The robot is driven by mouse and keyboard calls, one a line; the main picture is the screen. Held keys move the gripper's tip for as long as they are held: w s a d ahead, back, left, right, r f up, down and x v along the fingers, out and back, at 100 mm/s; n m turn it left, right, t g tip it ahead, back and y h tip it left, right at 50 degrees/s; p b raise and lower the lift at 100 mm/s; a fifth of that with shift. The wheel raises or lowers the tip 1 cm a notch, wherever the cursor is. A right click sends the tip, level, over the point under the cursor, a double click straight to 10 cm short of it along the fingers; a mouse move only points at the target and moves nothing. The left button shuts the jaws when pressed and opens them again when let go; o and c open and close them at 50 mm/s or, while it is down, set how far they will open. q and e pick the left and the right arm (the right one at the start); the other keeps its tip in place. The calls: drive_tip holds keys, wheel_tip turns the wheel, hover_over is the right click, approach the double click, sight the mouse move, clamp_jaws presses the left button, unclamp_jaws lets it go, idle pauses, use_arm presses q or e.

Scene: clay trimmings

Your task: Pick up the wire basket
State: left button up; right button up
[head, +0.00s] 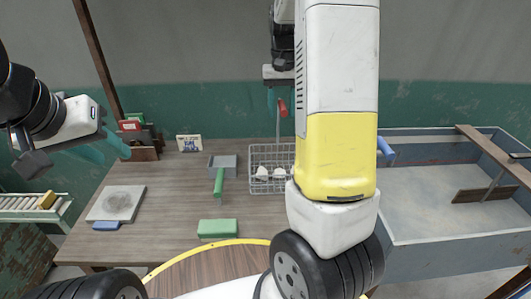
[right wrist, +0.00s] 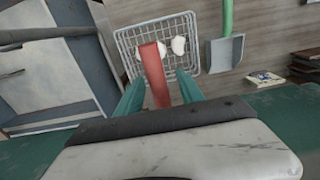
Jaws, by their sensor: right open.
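The wire basket (head: 258,186) stands on the wooden table, with a few white lumps in it. It also shows in the right wrist view (right wrist: 128,42). A red grip (head: 282,107) stands above its back edge on a thin upright rod, seemingly its handle. My right gripper (head: 280,103) is over the basket from behind, fingers open. In the right wrist view, the red grip (right wrist: 153,72) lies between the two teal fingers (right wrist: 160,82) with gaps beside it. My left gripper (head: 106,150) hangs at the far left, away from the basket; its opening is unclear.
A grey dustpan (head: 224,162) with a green handle lies left of the basket. A green block (head: 217,228), a grey slab (head: 117,203) and small books (head: 189,143) are on the table. A large grey trough (head: 430,258) is at the right.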

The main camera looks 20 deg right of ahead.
drive_tip(key=shift+f, duration=1.3)
clamp_jaws()
idle(0.4)
